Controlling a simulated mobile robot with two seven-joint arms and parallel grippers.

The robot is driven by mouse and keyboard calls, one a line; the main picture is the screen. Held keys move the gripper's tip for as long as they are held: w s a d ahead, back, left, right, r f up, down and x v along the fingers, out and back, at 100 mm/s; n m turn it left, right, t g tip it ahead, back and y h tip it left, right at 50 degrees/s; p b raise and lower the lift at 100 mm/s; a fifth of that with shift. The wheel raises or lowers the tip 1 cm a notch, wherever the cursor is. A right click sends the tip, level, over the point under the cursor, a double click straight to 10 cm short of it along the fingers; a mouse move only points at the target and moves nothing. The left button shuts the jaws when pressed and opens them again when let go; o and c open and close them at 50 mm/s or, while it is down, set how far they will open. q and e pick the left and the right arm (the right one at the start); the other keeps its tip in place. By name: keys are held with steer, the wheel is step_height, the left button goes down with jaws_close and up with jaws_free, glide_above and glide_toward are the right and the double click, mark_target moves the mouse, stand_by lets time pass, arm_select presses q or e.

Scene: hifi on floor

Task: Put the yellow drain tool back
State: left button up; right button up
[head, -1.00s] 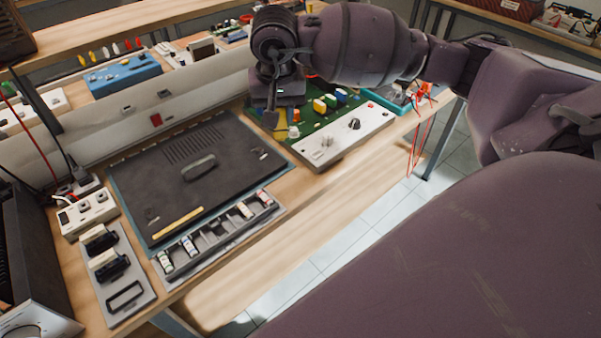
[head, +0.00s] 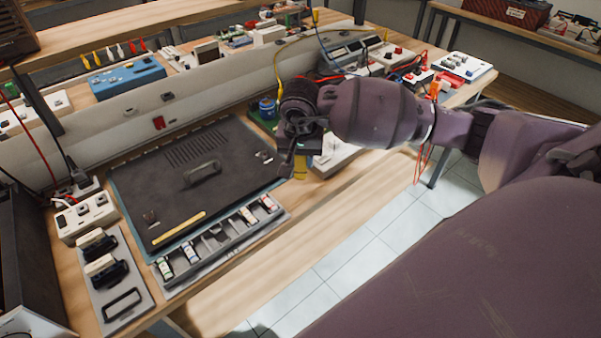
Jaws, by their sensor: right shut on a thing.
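My right gripper (head: 295,160) is over the bench near the right end of the dark panel. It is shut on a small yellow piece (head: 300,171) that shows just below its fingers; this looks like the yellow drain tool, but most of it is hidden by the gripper. A grey holder (head: 124,320) at the lower left carries two black pieces with cream tops and has one empty rectangular slot at its near end. My left gripper is not in view.
A dark panel (head: 180,160) with a yellow strip (head: 180,228) lies on the bench. A grey tray (head: 225,258) of small bottles runs along the front edge. A white power strip (head: 88,218) stands at left. A green board with a white control panel (head: 338,160) is partly behind my gripper.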

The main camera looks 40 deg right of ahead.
mark_target(301, 173)
steer(key=shift+f, duration=2.65)
